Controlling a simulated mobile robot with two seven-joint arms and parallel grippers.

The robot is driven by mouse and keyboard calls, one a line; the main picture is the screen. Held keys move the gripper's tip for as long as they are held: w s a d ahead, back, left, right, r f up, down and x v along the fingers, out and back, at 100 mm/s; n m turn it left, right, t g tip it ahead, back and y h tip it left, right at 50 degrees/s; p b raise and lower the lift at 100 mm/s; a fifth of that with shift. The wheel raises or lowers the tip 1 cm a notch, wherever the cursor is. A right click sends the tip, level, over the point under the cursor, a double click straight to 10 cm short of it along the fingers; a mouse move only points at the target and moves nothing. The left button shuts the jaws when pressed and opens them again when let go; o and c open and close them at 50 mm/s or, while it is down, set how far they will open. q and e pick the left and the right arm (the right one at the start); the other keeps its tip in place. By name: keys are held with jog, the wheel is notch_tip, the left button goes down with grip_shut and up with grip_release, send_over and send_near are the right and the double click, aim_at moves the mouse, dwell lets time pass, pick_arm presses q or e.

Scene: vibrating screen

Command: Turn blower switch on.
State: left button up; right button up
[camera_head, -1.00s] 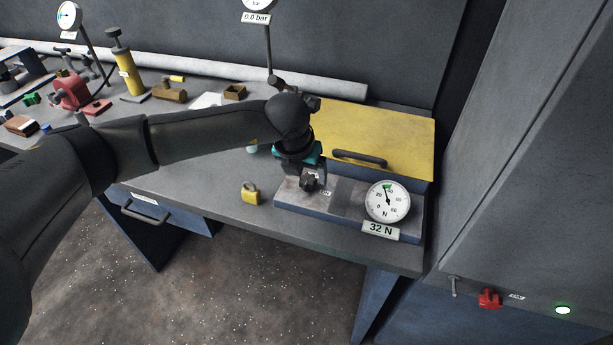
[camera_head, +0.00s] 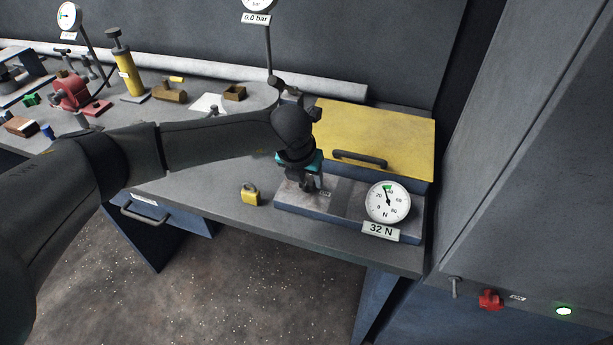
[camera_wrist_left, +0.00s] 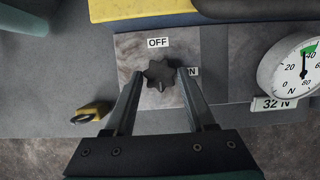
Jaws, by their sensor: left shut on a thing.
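The blower switch is a dark lobed knob (camera_wrist_left: 159,75) on a grey panel plate (camera_wrist_left: 215,55). An "OFF" label (camera_wrist_left: 158,42) sits above it, and an "ON" label (camera_wrist_left: 193,72) to its right is partly covered by a finger. My left gripper (camera_wrist_left: 161,76) has one finger on each side of the knob and is shut on it. In the head view my left gripper (camera_head: 306,186) reaches down to the panel's left end, and the knob is mostly hidden. My right gripper is not in view.
A round gauge (camera_head: 388,201) reading 32 N stands right of the knob. A yellow lid (camera_head: 385,135) with a dark handle lies behind. A yellow padlock (camera_head: 251,194) is to the left on the bench. A red switch (camera_head: 489,299) and lit green lamp (camera_head: 563,310) are at lower right.

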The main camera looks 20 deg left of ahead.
pick_arm(q)
grip_shut()
